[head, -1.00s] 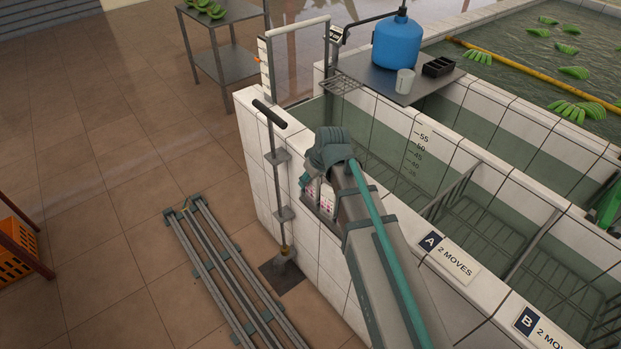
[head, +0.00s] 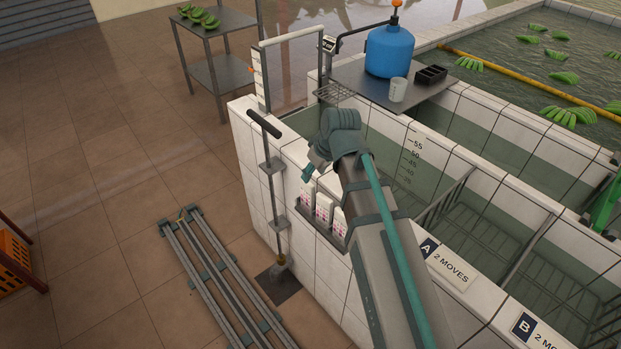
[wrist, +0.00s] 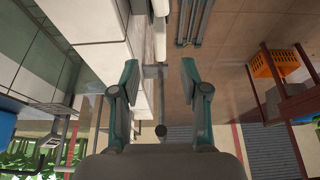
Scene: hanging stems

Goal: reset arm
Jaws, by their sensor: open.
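My gripper (wrist: 160,72) shows in the wrist view with its two teal-tipped fingers spread wide apart and nothing between them. In the head view my arm reaches up from the bottom over the white tiled wall (head: 362,309). Several white packets with pink marks (head: 323,208) sit in a holder on the wall's outer side, just below my wrist.
A T-handled rod (head: 271,170) stands against the wall. Grey rails (head: 225,285) lie on the floor. A blue barrel (head: 390,50), white cup (head: 398,88) and black tray (head: 431,75) stand on a metal shelf. An orange crate (head: 12,262) is at left. The tiled floor between is mostly clear.

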